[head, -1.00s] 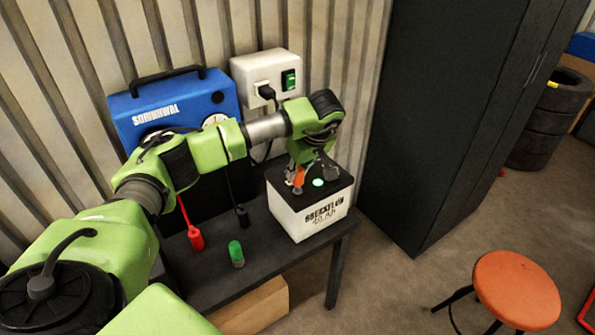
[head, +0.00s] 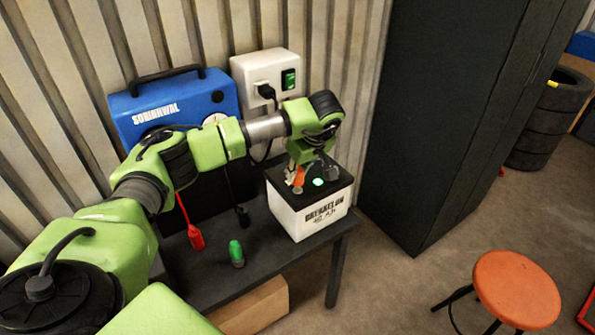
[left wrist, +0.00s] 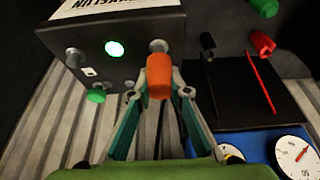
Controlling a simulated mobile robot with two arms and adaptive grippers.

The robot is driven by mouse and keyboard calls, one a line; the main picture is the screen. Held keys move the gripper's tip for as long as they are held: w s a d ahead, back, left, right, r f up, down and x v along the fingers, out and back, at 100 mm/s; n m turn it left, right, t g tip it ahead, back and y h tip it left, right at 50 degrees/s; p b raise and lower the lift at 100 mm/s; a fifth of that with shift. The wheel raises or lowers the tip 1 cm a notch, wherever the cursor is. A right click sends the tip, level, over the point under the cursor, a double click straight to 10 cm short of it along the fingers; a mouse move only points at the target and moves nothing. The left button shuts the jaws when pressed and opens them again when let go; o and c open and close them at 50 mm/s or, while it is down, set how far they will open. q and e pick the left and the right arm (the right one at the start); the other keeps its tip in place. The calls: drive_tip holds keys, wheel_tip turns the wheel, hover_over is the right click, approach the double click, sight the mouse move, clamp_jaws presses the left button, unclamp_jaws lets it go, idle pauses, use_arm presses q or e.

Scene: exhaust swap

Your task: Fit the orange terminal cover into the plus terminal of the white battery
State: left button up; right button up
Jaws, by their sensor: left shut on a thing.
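The white battery (head: 322,217) with a black top stands at the right end of the dark table. A green light glows on its top. My left gripper (head: 305,175) is over the battery's top, shut on the orange terminal cover (head: 298,176). In the left wrist view the orange cover (left wrist: 159,78) sits between the fingertips. A grey terminal post (left wrist: 158,46) shows just beyond it. I cannot tell whether they touch. Another grey post (left wrist: 75,57) stands to the left. A green round piece (left wrist: 96,95) shows at the top's edge. My right gripper is out of view.
A blue charger (head: 170,105) and a white socket box (head: 265,70) are behind. A black cabinet (head: 450,110) stands to the right.

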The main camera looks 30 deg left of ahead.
use_arm(q)
drive_tip(key=shift+f+b, duration=0.85)
drive_tip(key=shift+f, duration=0.55)
drive_tip(key=o, duration=1)
drive_tip(key=shift+r, duration=0.2)
drive_tip(key=v, duration=1.1)
drive_tip(key=shift+d+r, duration=0.2)
drive_tip(key=shift+r, duration=0.15)
drive_tip(key=shift+f, duration=0.1)
